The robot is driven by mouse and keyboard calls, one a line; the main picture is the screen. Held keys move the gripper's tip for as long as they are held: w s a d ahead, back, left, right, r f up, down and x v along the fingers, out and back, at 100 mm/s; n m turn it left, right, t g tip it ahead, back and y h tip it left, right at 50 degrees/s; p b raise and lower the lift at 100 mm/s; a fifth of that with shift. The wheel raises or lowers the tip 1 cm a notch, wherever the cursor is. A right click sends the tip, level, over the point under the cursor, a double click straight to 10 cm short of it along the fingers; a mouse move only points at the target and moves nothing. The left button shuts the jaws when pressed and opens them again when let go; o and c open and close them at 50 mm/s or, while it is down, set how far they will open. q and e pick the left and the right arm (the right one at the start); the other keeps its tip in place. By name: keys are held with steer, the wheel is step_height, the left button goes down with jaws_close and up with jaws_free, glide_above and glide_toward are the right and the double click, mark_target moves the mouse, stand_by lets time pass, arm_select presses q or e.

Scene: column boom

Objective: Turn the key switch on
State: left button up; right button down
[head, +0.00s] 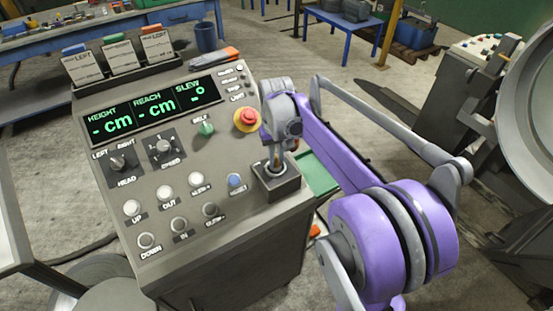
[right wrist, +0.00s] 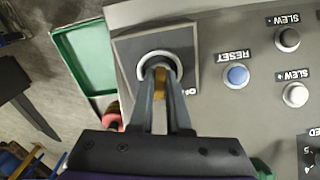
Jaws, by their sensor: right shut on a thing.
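The key switch (head: 283,188) is a dark square box with a round metal collar at the right edge of the sloped console. In the right wrist view the switch (right wrist: 190,48) has a pale ring around its keyhole area, with a brass key (right wrist: 160,84) standing at it. My right gripper (head: 275,166) comes down over the switch from above. In the right wrist view its two narrow fingers (right wrist: 160,95) are closed on the brass key. The fingers hide much of the key and part of the label beside it. My left gripper is not in view.
A red emergency button (head: 248,117) on a yellow ring and a green belt knob (head: 206,129) sit close to my right arm. A blue reset button (head: 236,181) is just left of the switch. The display (head: 155,108) shows dashes. A green tray (right wrist: 88,55) lies beside the console.

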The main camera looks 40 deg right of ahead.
steer(key=m, duration=0.4)
steer(key=shift+m, duration=0.4)
stand_by(0.4)
steer(key=c, duration=0.9)
jaws_free()
steer(key=shift+a, duration=0.1)
step_height(320, 180, up, 11)
steer(key=shift+f, duration=0.1)
